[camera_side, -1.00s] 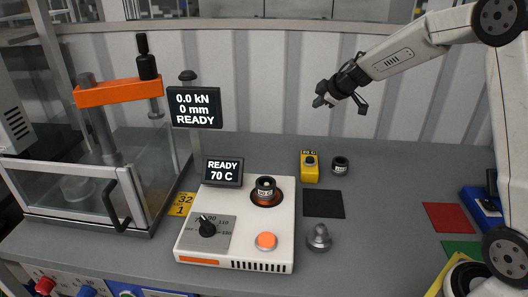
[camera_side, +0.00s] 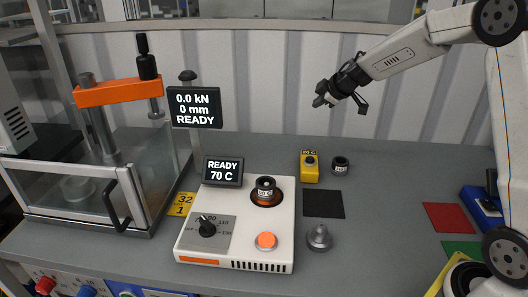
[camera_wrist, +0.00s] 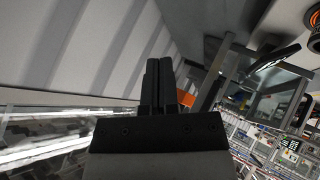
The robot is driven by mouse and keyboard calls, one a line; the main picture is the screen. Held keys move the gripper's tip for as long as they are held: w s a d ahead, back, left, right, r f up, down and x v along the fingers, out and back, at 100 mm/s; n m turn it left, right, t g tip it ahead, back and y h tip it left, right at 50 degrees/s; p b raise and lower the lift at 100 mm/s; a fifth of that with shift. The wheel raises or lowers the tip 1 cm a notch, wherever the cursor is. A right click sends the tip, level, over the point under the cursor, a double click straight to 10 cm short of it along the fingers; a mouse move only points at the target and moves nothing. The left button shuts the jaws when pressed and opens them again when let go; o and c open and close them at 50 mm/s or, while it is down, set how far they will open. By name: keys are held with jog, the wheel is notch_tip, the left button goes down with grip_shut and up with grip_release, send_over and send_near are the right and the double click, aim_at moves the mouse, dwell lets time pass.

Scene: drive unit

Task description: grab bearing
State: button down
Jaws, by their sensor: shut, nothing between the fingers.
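A dark ring-shaped part (camera_side: 265,188), which looks like the bearing, sits on the round orange-edged seat of the white heater (camera_side: 215,264). A small label shows on its front. A second dark ring-like part (camera_side: 340,165) stands on the bench right of the yellow block; I cannot tell which of the two is the bearing meant. My gripper (camera_side: 319,101) hangs high above the back of the bench, well clear of both parts. In the wrist view my gripper's fingers (camera_wrist: 158,77) are together with nothing between them.
The heater's display (camera_side: 223,172) reads READY 70 C. A glass-sided press (camera_side: 118,92) with an orange beam stands at left; its display (camera_side: 195,107) reads 0.0 kN, READY. A yellow block (camera_side: 310,172), black mat (camera_side: 323,204) and grey cone (camera_side: 319,238) lie right of the heater.

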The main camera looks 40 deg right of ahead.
jog(key=c, duration=1.3)
grip_release()
jog(key=o, duration=1.3)
jog(key=shift+f, duration=0.1)
jog(key=n+g+y, duration=0.1)
jog(key=y, duration=0.9)
send_near(266, 188)
jog(key=w+f, duration=0.1)
jog(key=w+d+f, duration=0.1)
jog(key=w+f, duration=0.1)
jog(key=shift+w, duration=0.15)
jog(key=shift+s+a+f+t, duration=0.2)
jog(key=shift+a+t, duration=0.3)
jog(key=shift+a, duration=0.1)
jog(key=shift+x, duration=1.25)
